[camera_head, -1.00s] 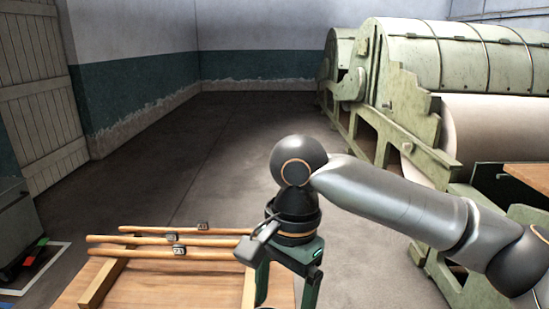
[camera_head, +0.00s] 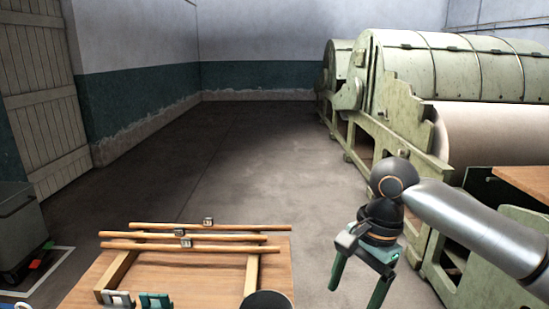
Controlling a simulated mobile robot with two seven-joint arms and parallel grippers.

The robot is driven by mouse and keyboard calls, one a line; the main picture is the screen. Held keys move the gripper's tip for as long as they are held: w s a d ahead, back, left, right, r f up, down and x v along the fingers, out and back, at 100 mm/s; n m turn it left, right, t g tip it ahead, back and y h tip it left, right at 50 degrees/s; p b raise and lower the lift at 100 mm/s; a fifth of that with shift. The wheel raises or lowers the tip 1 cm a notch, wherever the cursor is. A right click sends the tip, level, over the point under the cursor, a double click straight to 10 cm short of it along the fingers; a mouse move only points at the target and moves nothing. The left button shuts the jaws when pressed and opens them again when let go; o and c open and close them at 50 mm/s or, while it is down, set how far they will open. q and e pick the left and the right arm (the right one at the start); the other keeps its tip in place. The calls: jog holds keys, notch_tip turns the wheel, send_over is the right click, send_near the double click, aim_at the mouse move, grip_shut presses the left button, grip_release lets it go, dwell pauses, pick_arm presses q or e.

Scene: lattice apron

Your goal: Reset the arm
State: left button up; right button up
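My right arm comes in from the right, and my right gripper (camera_head: 357,281) hangs with its two green-edged fingers apart and nothing between them. It is right of the wooden table (camera_head: 200,283), over the floor. Several wooden rods (camera_head: 190,247) with small dark number tags lie across two wooden rails on the table. My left gripper is not in view.
Grey and green clips (camera_head: 155,300) stand at the table's front edge, beside a dark round object (camera_head: 267,301). Large green machines (camera_head: 440,80) with a pale roll (camera_head: 500,135) line the right side. A dark cart (camera_head: 20,235) stands at the left. The middle floor is clear.

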notch_tip(320, 180, down, 25)
jog(key=n+t+y, duration=0.3)
jog(key=n+t, duration=0.2)
jog(key=n, duration=0.2)
jog(key=s+d+f+n+t+h, duration=0.2)
jog(key=s+d+f+n, duration=0.4)
jog(key=s+d, duration=0.25)
jog(key=s+d+f+n+t+h, duration=0.1)
jog(key=s+d+f+n+t, duration=0.1)
jog(key=s+d+f+n, duration=0.45)
jog(key=s+a+r+m+p, duration=0.1)
jog(key=s+a+r+m, duration=0.1)
jog(key=a+m, duration=0.4)
jog(key=a, duration=0.5)
jog(key=shift+s+a+r+t, duration=0.2)
jog(key=shift+r+t, duration=0.1)
jog(key=shift+t, duration=0.1)
jog(key=shift+c, duration=0.2)
